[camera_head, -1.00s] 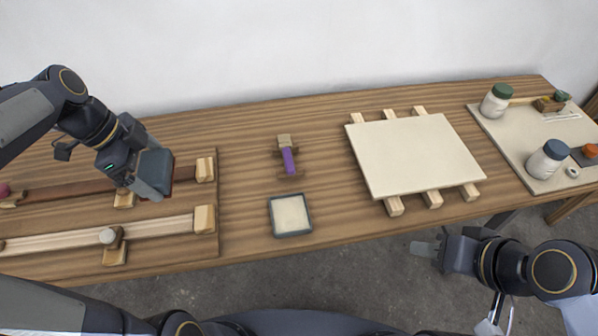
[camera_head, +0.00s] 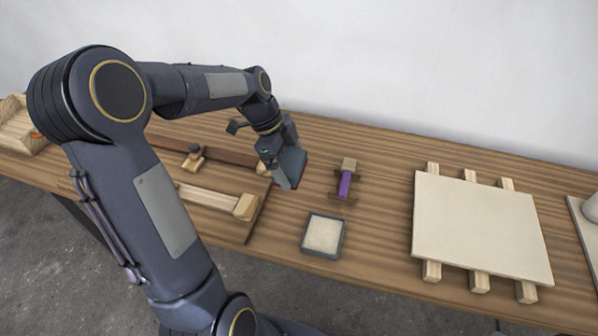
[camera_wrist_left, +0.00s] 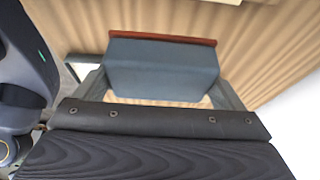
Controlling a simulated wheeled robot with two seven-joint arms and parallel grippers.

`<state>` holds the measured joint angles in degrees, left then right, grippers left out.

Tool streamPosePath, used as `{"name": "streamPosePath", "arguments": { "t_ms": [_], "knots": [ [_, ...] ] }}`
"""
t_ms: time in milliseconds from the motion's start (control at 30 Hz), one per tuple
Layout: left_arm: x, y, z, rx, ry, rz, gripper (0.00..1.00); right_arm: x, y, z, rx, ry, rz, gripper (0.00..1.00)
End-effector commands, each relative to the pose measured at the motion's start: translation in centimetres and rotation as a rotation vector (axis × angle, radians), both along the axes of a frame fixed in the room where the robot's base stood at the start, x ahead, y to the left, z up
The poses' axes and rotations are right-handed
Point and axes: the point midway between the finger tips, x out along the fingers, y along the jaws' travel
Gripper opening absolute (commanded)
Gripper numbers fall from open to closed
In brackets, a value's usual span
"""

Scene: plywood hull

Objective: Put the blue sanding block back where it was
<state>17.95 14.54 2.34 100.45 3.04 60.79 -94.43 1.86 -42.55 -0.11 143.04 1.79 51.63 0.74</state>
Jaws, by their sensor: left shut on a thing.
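The blue sanding block (camera_head: 293,163) is held by my left gripper (camera_head: 288,172) above the wooden bench, near the right end of the jig board. In the left wrist view the blue-grey block (camera_wrist_left: 162,68) sits between the two fingers (camera_wrist_left: 160,92), with a reddish-brown layer along its far edge. A small square tray (camera_head: 306,246) with a blue-grey rim and pale inside lies on the bench in front of the gripper, to its right. The tray has no block in it. My right gripper is out of view.
A purple-handled tool (camera_head: 345,184) lies just right of the gripper. The jig board (camera_head: 236,228) with wooden strips and stops is to the left. A pale panel (camera_head: 480,228) rests on battens at right. Bare bench lies between the tray and panel.

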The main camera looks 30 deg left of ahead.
Motion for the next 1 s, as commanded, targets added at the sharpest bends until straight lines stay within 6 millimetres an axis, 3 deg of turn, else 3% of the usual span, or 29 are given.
{"name": "streamPosePath", "arguments": {
  "t_ms": [200, 367, 567, 933, 967, 1000],
  "knots": [
    [1.9, -0.6, -2.2, 0.001, -0.002, 0.000, 0.72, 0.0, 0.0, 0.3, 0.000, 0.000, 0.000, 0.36],
    [2.5, -0.9, -3.1, 0.000, 0.000, -0.001, 0.72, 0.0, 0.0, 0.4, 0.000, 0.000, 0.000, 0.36],
    [2.4, -0.8, -5.9, 0.001, 0.001, 0.000, 0.72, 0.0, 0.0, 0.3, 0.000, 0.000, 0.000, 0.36],
    [2.5, -0.8, -6.5, 0.001, -0.002, 0.000, 0.72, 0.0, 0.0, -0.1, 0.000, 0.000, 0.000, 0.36],
    [2.4, -0.8, -6.5, 0.001, -0.002, 0.000, 0.92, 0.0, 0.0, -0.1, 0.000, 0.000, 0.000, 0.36],
    [2.4, -0.8, -6.4, 0.001, -0.002, 0.000, 0.97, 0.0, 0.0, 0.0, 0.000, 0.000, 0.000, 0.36]
  ]
}}
